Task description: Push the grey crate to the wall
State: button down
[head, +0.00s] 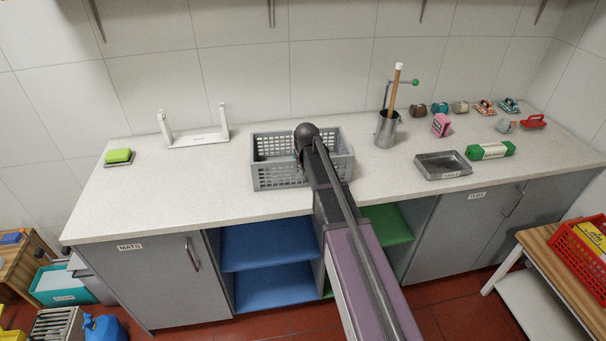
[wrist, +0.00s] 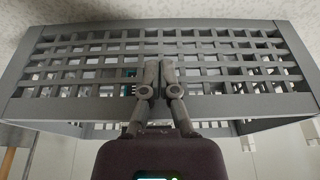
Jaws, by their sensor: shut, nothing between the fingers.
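The grey crate (head: 268,178) stands upright on the pale counter, a little left of centre, with slotted sides. The tiled wall (head: 250,88) rises behind it; my arm hides part of the crate, and I cannot tell the exact gap to the wall. In the wrist view, the crate's slotted side (wrist: 220,70) fills the upper part. My gripper (wrist: 158,66) is shut and empty, its fingertips in front of that side near the middle. I cannot tell if they touch it. In the head view, my arm hides the fingers.
On the counter (head: 150,200), a white stand (head: 198,139) and a green sponge (head: 119,156) are left of the crate. A metal pot (head: 387,130) and a grey tray (head: 442,166) are to its right. The counter directly beside the crate looks clear.

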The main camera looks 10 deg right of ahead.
jog(key=shift+w, duration=0.15)
jog(key=w, duration=2.9)
jog(key=shift+d, duration=0.3)
jog(key=s+r+p, duration=0.6)
jog(key=r+p, duration=0.3)
jog(key=shift+s+r+p, duration=0.3)
jog(key=shift+s, duration=0.05)
